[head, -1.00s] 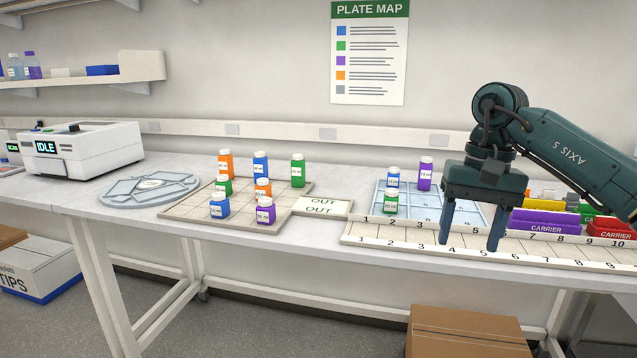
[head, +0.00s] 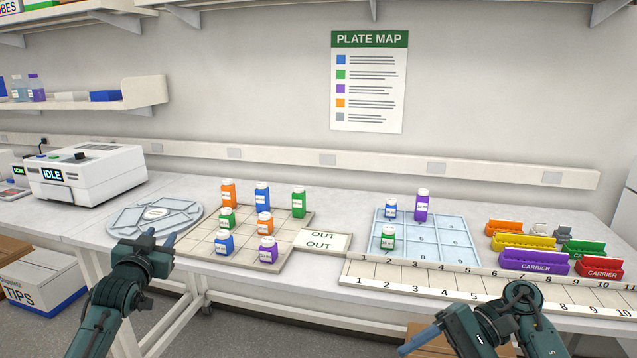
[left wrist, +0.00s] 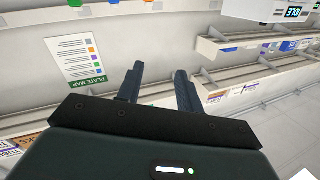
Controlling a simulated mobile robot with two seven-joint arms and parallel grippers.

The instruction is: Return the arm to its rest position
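My left gripper (head: 162,236) is in the lower left of the head view, in front of the bench's front edge and below the round light-blue tray. In the left wrist view its two fingers (left wrist: 158,78) stand apart with nothing between them, so it is open and empty. My right gripper (head: 422,338) is low in the head view, in front of the numbered rail. One bluish finger of it points left. Its other finger cannot be made out, so its opening is unclear, and I see nothing held.
Several bottles stand on the beige grid mat (head: 190,242). Three bottles stand in the blue numbered tray (head: 455,250). The numbered rail (head: 425,275) runs along the front edge, with colored carriers behind it. A white IDLE device (head: 100,175) stands at left.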

